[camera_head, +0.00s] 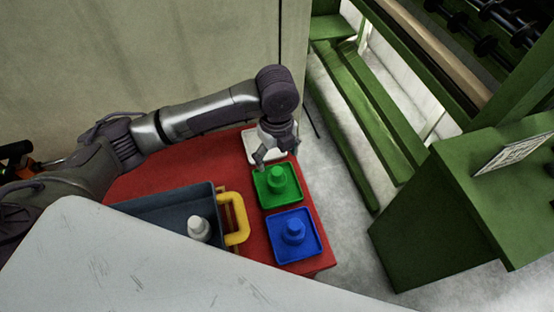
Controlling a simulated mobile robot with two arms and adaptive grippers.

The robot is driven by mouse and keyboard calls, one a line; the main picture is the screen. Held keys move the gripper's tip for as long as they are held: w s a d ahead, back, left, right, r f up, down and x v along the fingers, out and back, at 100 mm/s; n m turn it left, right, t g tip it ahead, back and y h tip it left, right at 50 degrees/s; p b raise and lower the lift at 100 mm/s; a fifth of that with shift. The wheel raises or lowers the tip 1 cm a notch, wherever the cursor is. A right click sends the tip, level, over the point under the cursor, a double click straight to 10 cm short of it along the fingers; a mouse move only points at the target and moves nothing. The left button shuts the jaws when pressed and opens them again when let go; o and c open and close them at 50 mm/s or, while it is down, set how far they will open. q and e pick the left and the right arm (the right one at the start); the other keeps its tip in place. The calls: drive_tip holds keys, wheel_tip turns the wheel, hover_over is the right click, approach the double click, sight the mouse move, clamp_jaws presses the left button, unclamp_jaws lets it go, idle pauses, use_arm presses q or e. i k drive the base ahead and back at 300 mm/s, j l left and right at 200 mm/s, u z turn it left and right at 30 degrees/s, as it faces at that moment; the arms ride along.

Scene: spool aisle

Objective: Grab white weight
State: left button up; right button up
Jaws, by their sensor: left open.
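The white weight (199,228) stands upright in the dark grey bin (150,203) with a yellow handle (235,218), at the lower left of the red table. My left gripper (275,157) is open and points down over the white tray (250,145), up and to the right of the white weight and well apart from it. The gripper hides part of the white tray. I cannot tell whether anything lies between its fingers. My right gripper is not in view.
A green weight (277,178) stands on a green tray (264,196), and a blue weight (294,231) on a blue tray (288,254). The red table (160,172) meets a wall at the back. A green cabinet (415,225) and rack stand at the right, with bare floor between.

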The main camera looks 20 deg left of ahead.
sight(199, 229)
drive_tip(key=k, duration=1.5)
